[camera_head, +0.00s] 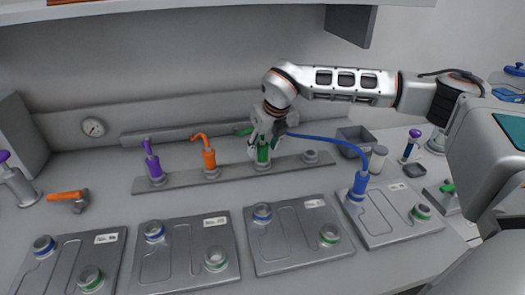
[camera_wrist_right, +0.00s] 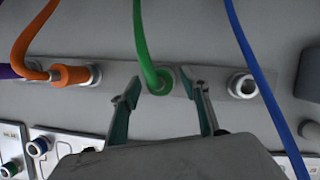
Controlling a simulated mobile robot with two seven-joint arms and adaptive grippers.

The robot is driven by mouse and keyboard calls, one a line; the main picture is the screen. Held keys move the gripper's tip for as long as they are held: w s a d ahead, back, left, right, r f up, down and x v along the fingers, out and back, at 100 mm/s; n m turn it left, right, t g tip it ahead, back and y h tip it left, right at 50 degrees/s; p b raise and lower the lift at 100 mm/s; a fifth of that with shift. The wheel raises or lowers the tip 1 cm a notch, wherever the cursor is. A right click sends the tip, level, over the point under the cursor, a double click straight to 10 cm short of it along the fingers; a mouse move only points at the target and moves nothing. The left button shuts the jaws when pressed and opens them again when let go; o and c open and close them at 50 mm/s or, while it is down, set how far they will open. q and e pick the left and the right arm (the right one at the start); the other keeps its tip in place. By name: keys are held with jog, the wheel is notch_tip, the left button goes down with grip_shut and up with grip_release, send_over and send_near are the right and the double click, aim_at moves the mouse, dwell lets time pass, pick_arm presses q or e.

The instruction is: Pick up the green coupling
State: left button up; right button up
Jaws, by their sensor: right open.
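The green coupling (camera_head: 263,154) stands upright in a socket on the long grey rail at the back of the bench. My right gripper (camera_head: 264,142) is at it from above, partly hiding it. In the right wrist view my right gripper (camera_wrist_right: 167,84) is open, with one finger on each side of the green coupling (camera_wrist_right: 163,79). A gap shows around it, and its green hose (camera_wrist_right: 142,40) runs up out of view. I cannot tell whether either finger touches it. My left gripper is not in view.
On the rail (camera_head: 238,174), an orange coupling (camera_head: 209,160) and a purple coupling (camera_head: 153,165) stand to the left; an empty socket (camera_head: 311,156) is to the right. A blue hose (camera_head: 325,139) passes close to my right gripper. Several grey battery plates lie in front.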

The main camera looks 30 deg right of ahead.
jog(key=shift+x, duration=0.8)
grip_shut()
jog(key=shift+r, duration=0.1)
jog(key=shift+w+r, duration=0.1)
jog(key=shift+r, duration=0.5)
notch_tip(320, 180, up, 2)
jog(key=shift+r, duration=0.2)
jog(key=s+b, duration=0.2)
jog(key=s, duration=1.6)
jog(key=shift+d, duration=0.1)
